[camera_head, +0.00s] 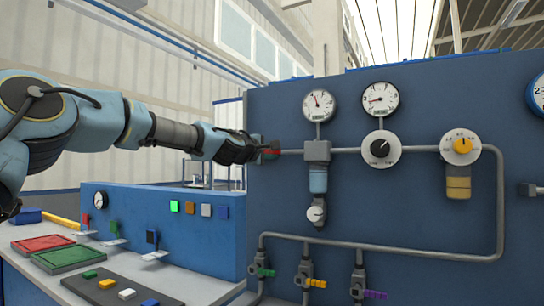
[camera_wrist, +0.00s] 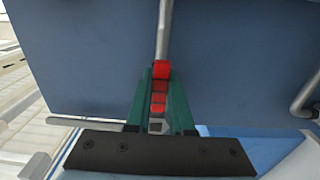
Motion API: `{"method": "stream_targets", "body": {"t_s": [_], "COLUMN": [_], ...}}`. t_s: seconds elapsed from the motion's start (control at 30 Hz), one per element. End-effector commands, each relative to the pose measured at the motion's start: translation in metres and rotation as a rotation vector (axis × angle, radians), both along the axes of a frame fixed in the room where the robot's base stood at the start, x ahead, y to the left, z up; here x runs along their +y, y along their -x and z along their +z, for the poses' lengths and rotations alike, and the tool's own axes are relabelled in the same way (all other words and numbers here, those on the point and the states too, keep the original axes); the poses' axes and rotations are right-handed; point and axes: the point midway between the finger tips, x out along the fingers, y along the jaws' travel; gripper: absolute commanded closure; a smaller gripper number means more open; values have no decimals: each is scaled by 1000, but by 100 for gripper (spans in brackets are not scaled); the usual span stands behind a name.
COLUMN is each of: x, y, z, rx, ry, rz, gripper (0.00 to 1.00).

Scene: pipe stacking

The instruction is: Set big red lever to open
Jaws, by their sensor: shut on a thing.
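The big red lever (camera_head: 273,152) sits at the left end of the grey pipe on the blue panel, near the panel's left edge. My gripper (camera_head: 267,149) reaches it from the left and hides most of it in the head view. In the wrist view, the red lever (camera_wrist: 160,87) lies between the two green fingers of my gripper (camera_wrist: 160,80). The fingers are shut on it. The lever lines up with the grey pipe beyond it in that view.
The blue panel (camera_head: 400,215) carries gauges, a black dial (camera_head: 380,148), a yellow dial (camera_head: 463,146) and lower green, orange and purple valves. A lower blue console (camera_head: 160,225) with small levers and coloured buttons stands at left, beside red and green trays.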

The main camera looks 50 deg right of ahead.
Motion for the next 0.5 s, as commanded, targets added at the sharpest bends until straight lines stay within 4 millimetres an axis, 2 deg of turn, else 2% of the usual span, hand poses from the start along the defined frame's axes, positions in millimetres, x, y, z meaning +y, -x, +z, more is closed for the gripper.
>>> {"method": "stream_targets", "body": {"t_s": [0.43, 0.47, 0.5], "x": [0, 0, 0], "y": [-1, -1, -1], "z": [1, 1, 1], "rx": [13, 12, 12], "ry": [3, 4, 4], "rz": [2, 2, 2], "gripper": [100, 78, 74]}}
